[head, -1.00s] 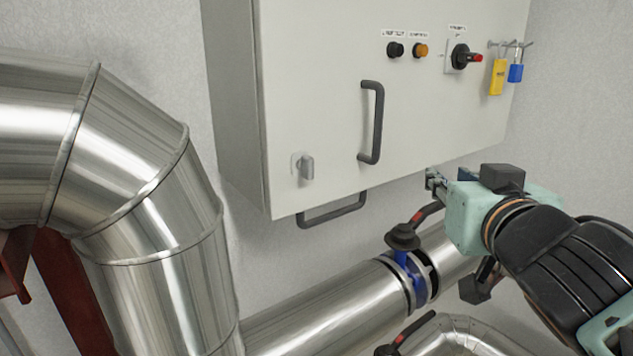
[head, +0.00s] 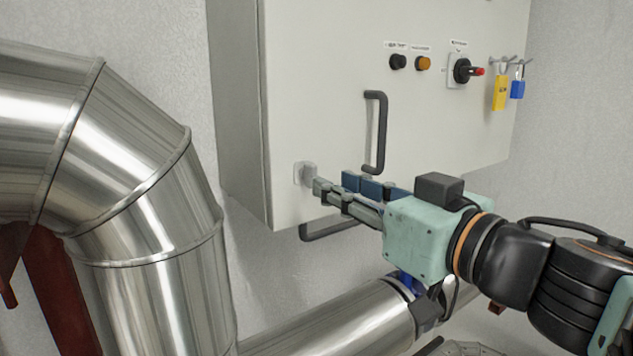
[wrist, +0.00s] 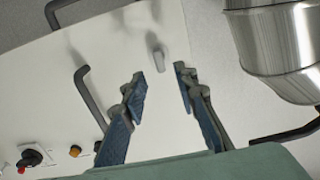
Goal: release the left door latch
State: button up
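The left door latch (head: 307,172) is a small grey metal turn handle on a square plate, at the lower left corner of the white cabinet door (head: 330,100). In the wrist view the latch (wrist: 155,48) appears beyond the fingertips, in the gap between them. My gripper (head: 328,188) reaches in from the right, low in front of the door. Its blue-padded fingers are spread open and empty, also in the wrist view (wrist: 160,76). The tips partly cover the latch's lower edge in the head view; whether they touch it I cannot tell.
A dark vertical door handle (head: 378,132) stands just above my gripper, and another handle (head: 330,231) is under the cabinet. Big metal pipes (head: 140,170) fill the left. Padlocks (head: 500,92) and a rotary switch (head: 462,70) are at the upper right.

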aim_at(315, 175)
jog(key=shift+b+x, duration=0.6)
jog(key=shift+x, duration=2.45)
jog(key=shift+c, duration=0.3)
grip_shut()
